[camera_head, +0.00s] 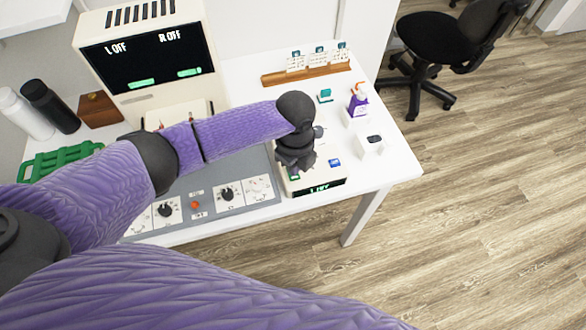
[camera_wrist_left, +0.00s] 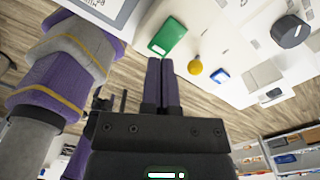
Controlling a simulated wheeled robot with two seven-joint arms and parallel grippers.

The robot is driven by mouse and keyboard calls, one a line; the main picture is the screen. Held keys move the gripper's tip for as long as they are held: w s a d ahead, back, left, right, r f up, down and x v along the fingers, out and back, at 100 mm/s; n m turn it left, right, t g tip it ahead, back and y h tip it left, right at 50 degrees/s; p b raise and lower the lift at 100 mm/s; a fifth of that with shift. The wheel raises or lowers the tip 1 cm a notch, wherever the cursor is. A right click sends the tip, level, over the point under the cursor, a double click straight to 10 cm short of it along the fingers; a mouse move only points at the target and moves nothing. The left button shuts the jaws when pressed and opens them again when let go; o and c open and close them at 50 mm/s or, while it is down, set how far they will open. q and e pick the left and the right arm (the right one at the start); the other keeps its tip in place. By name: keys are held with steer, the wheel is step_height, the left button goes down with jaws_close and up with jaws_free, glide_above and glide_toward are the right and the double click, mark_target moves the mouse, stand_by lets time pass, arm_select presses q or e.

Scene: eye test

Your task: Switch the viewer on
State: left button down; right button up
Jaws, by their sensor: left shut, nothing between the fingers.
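A small white box (camera_head: 345,180) stands near the table's front right, with a dark display (camera_head: 319,188) that seems to read "L OFF". A green button (camera_wrist_left: 167,37), a yellow knob (camera_wrist_left: 195,67) and a blue button (camera_wrist_left: 220,76) show on its top in the left wrist view. My left gripper (camera_head: 293,165) is over this box, its fingers (camera_wrist_left: 161,82) shut and empty, pointing toward the green button. Contact cannot be told. A large cream machine (camera_head: 150,60) at the back left has a black screen reading "L OFF" and "R OFF". I cannot tell which is the viewer.
A grey panel (camera_head: 258,170) with dials and a red button (camera_head: 195,205) lies left of the box. A black chair (camera_head: 440,50) is beyond the white table.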

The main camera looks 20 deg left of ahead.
arm_select(q)
steer(key=shift+f+b, duration=0.8)
steer(key=shift+f, duration=0.4)
stand_by(0.4)
step_height(320, 180, up, 7)
steer(key=p, duration=0.7)
steer(key=shift+r+p, duration=0.15)
steer(key=shift+p, duration=0.15)
